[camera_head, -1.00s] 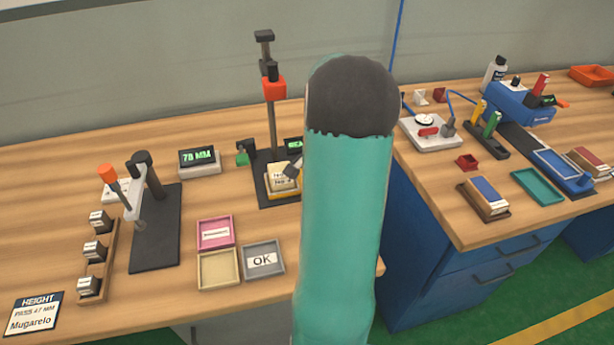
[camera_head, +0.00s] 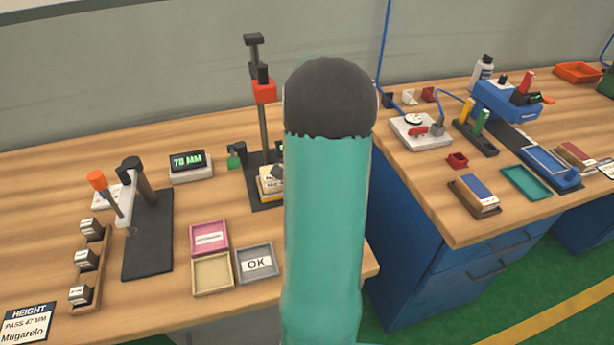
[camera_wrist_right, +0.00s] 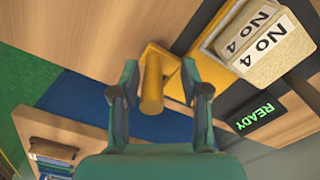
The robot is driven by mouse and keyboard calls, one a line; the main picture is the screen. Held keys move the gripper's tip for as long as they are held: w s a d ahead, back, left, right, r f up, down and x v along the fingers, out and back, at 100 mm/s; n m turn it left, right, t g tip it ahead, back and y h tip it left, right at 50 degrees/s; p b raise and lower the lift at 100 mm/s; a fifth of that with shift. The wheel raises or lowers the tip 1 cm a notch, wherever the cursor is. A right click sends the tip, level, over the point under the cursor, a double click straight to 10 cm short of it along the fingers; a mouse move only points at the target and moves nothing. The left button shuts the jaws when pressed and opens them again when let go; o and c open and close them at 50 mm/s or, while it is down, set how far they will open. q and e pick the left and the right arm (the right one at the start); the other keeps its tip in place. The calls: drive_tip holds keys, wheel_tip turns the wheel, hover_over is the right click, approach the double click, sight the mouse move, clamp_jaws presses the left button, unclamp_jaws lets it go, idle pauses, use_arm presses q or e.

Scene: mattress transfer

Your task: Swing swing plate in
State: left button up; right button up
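In the right wrist view a yellow post (camera_wrist_right: 152,88) stands out from a yellow plate (camera_wrist_right: 172,72), which I take to be the swing plate. My right gripper (camera_wrist_right: 160,72) is open, with one finger on each side of the post and a gap visible at both. Cream blocks marked "No 4" (camera_wrist_right: 250,42) sit beside it in a yellow holder (camera_wrist_right: 203,48). In the head view the cream block (camera_head: 270,180) shows at the foot of the stand with the orange slide (camera_head: 264,91). My teal right arm hides the right gripper and post there. My left gripper is not in view.
A green READY display (camera_wrist_right: 262,112) is close to the blocks. A second bench with fixtures stands right.

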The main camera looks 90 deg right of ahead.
drive_tip(key=shift+s, duration=0.15)
wheel_tip(320, 180, up, 12)
drive_tip(key=shift+f, duration=0.1)
idle(0.5)
idle(0.3)
